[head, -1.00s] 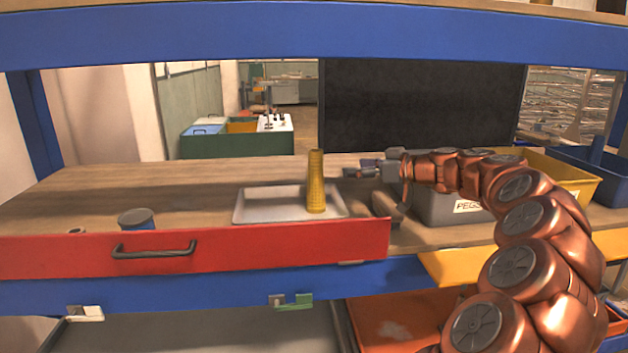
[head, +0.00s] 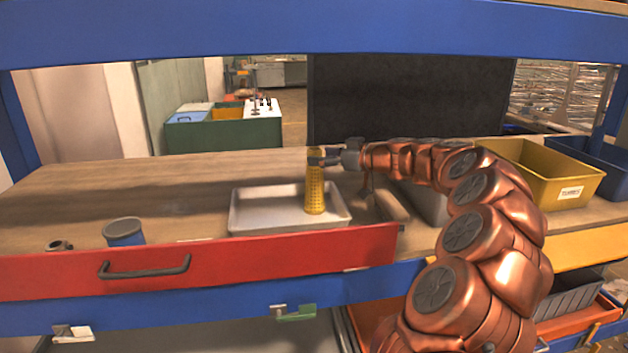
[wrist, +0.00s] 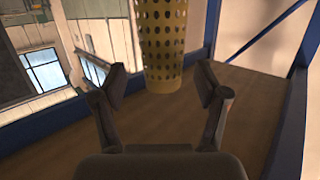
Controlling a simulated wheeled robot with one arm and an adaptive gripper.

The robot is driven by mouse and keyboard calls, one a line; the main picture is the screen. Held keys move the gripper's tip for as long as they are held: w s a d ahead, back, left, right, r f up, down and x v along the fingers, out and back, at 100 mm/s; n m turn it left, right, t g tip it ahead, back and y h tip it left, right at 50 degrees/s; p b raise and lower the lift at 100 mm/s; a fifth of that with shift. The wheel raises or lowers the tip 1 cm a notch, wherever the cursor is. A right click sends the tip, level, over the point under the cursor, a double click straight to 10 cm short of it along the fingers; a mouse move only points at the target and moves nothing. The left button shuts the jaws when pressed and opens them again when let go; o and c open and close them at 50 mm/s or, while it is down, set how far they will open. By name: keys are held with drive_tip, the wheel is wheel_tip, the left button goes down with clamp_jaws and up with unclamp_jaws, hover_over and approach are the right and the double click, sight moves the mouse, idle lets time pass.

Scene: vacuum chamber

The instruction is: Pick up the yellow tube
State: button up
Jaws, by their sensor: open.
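The yellow tube (head: 314,190) is perforated and stands upright in the right part of a shallow white tray (head: 252,224) on the wooden bench. My gripper (head: 322,157) comes in from the right at the height of the tube's upper part. In the wrist view the tube (wrist: 162,45) shows between and beyond the two open fingers of my gripper (wrist: 160,88). The fingers hold nothing. In the head view the gripper overlaps the tube's upper part; whether it touches the tube I cannot tell.
A yellow bin (head: 540,180) labelled as for tubes and a blue bin (head: 595,165) stand at the right. A grey bin (head: 425,202) is partly behind my arm. A blue cup-like can (head: 124,232) stands front left. The red drawer front (head: 230,262) edges the bench.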

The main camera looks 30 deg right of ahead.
drive_tip(key=x, duration=0.2)
drive_tip(key=shift+w+a+f+p, duration=0.1)
drive_tip(key=shift+w+a+p, duration=0.15)
drive_tip(key=shift+w+p, duration=0.1)
drive_tip(key=shift+s, duration=0.1)
drive_tip(key=c, duration=1.2)
